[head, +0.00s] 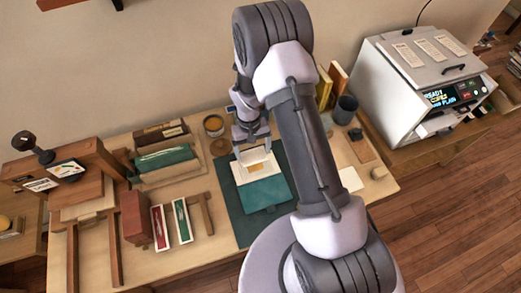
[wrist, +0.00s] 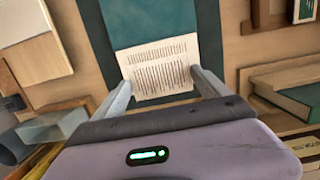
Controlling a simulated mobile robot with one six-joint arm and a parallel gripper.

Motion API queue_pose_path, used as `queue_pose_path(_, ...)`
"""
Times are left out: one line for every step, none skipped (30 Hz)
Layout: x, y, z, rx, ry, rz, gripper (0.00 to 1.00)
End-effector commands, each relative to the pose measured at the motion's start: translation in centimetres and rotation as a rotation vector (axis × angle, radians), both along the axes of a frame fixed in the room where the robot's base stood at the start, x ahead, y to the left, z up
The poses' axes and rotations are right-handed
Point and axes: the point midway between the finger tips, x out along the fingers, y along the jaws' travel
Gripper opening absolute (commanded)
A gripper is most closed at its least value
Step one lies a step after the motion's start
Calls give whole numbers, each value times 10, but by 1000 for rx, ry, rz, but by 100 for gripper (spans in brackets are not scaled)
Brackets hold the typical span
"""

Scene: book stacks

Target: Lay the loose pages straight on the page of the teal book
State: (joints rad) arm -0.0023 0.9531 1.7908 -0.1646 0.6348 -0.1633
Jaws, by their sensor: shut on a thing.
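The teal book (head: 265,194) lies open on a dark green mat (head: 284,208) on the table. Its teal cover is toward the front and its pale page (head: 258,174), with a tan patch, is behind. It also shows in the wrist view as a teal area (wrist: 150,22). My gripper (head: 253,149) is over the back end of the book. In the wrist view, my gripper (wrist: 163,90) is shut on the loose pages (wrist: 158,68), a white printed sheet or stack, with one finger at each side edge. They look slightly turned against the book. Whether they touch the page below is unclear.
Red and green narrow boxes (head: 181,221) and a wooden press (head: 75,175) stand to the left. A green book (head: 164,158) lies in a wooden rack behind them. A dark cup (head: 346,109) and a white machine (head: 420,75) are to the right.

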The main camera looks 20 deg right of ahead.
Motion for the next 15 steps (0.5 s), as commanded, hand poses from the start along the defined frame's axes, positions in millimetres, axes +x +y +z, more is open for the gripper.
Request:
queue_pose_path(0, 0, 0, 0, 0, -1, 49)
queue_pose_path(0, 0, 0, 0, 0, -1, 49)
queue_pose_path(0, 0, -1, 0, 0, -2, 49)
queue_pose_path(0, -1, -1, 0, 0, -2, 49)
queue_pose_path(-1, -1, -1, 0, 0, -3, 49)
queue_pose_path(-1, -1, -4, 0, 0, -3, 49)
queue_pose_path(-1, -1, -7, 0, 0, -3, 49)
queue_pose_path(-1, -1, -9, -1, 0, -4, 49)
queue_pose_path(-1, -1, -14, -1, 0, -4, 49)
queue_pose_path(-1, -1, -17, -1, 0, -4, 49)
queue_pose_path(-1, -1, -21, -1, 0, -4, 49)
queue_pose_path(-1, -1, -25, -1, 0, -4, 49)
queue_pose_path(-1, -1, -29, -1, 0, -4, 49)
queue_pose_path(-1, -1, -32, -1, 0, -4, 49)
queue_pose_path(-1, -1, -36, -1, 0, -4, 49)
